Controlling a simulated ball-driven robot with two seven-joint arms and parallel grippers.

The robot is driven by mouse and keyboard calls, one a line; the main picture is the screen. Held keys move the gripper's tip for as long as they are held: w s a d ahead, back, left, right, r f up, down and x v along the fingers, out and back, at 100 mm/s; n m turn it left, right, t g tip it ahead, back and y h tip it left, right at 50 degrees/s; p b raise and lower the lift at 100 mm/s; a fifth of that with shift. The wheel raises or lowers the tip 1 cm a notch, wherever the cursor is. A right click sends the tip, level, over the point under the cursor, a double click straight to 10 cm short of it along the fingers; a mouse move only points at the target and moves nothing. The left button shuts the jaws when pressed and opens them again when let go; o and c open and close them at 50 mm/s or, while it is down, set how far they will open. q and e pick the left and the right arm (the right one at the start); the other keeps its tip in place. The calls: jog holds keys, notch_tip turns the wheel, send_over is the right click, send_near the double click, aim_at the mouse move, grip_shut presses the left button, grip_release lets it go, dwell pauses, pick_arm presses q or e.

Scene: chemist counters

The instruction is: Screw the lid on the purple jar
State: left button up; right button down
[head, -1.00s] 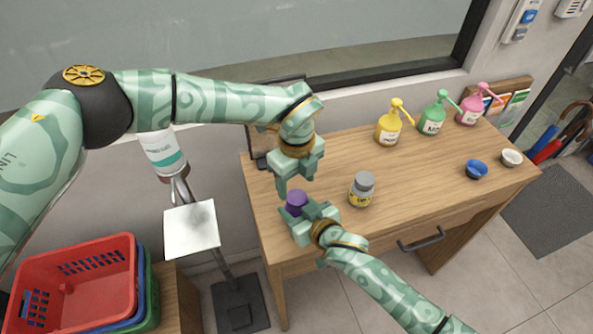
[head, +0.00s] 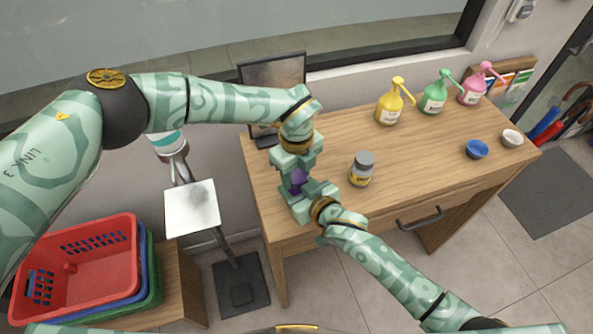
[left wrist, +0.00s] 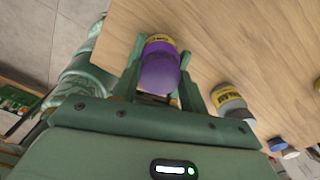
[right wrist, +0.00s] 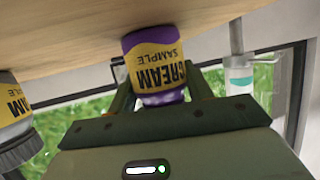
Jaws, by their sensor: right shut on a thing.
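The purple jar (right wrist: 152,58), with a yellow cream label, stands upright at the front left of the wooden counter. Its purple lid (left wrist: 160,72) sits on its top; the threads are hidden, so I cannot tell how tight it is. My right gripper (head: 300,192) is shut on the jar from the front right. My left gripper (head: 293,163) points down over the jar, its fingers on either side of the lid. They look open, with little room beside the lid. In the head view the two grippers hide most of the jar (head: 297,180).
A grey-lidded jar (head: 361,168) stands close to the right. Yellow (head: 389,107), green (head: 433,97) and pink (head: 474,90) pump bottles stand along the back. A monitor (head: 272,72) stands behind my left gripper.

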pick_arm(q)
jog(key=m, duration=1.2)
jog(key=shift+m, duration=0.4)
jog(key=shift+w, duration=0.1)
jog(key=o, duration=1.1)
jog(key=shift+d, duration=0.1)
jog(key=shift+s+d, duration=0.1)
jog(key=shift+s, duration=0.1)
